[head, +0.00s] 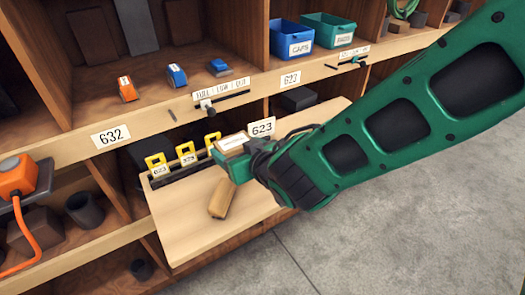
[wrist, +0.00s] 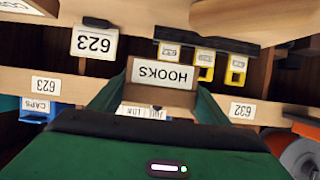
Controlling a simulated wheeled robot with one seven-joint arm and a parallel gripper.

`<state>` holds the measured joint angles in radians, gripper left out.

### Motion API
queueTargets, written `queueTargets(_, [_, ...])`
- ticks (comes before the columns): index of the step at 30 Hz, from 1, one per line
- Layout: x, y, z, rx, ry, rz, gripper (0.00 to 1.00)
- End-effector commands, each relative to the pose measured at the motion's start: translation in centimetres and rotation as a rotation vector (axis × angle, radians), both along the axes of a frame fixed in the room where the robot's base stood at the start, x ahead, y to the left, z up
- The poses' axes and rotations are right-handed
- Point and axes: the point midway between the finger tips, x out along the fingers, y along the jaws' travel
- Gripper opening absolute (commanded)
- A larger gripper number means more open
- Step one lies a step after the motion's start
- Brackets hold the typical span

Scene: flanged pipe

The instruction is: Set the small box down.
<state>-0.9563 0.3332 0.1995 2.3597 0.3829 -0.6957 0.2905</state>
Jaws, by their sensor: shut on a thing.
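The small box (wrist: 162,85) is brown with a white label that reads HOOKS, upside down in the wrist view. My gripper (wrist: 160,98) is shut on it, with a green finger on each side. In the head view the box (head: 234,142) shows its pale top at the end of my green gripper (head: 236,160), over the back part of a pale wooden pull-out board (head: 180,232). My gripper hides part of the box and the board beneath it. I cannot tell whether the box touches the board.
A tan wooden block (head: 222,198) lies on the board. Yellow tags (head: 186,153) stand in a dark rack at its back left. A 623 card (head: 262,127) is behind my gripper. Blue (head: 298,38) and green (head: 328,30) bins sit on the shelf above. The board's front is clear.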

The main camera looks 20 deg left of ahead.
Motion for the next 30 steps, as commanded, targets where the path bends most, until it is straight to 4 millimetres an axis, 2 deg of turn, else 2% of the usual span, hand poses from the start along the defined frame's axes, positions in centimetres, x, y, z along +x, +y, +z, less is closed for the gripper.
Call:
queueTargets(1, [1.3, -0.3, -0.7, 0.000, 0.001, -0.007, 0.39])
queueTargets(6, [4.6, -0.6, -2.7, 0.002, 0.000, -0.007, 0.39])
queueTargets(12, [7.5, -0.9, -4.5, 0.002, -0.001, -0.004, 0.39])
queueTargets(19, [8.3, -0.9, -5.3, 0.002, 0.000, 0.001, 0.39])
queueTargets(27, [8.1, -0.8, -8.7, -0.001, 0.001, 0.003, 0.39])
queueTargets(30, [8.1, -0.7, -9.0, 0.002, -0.002, 0.003, 0.39])
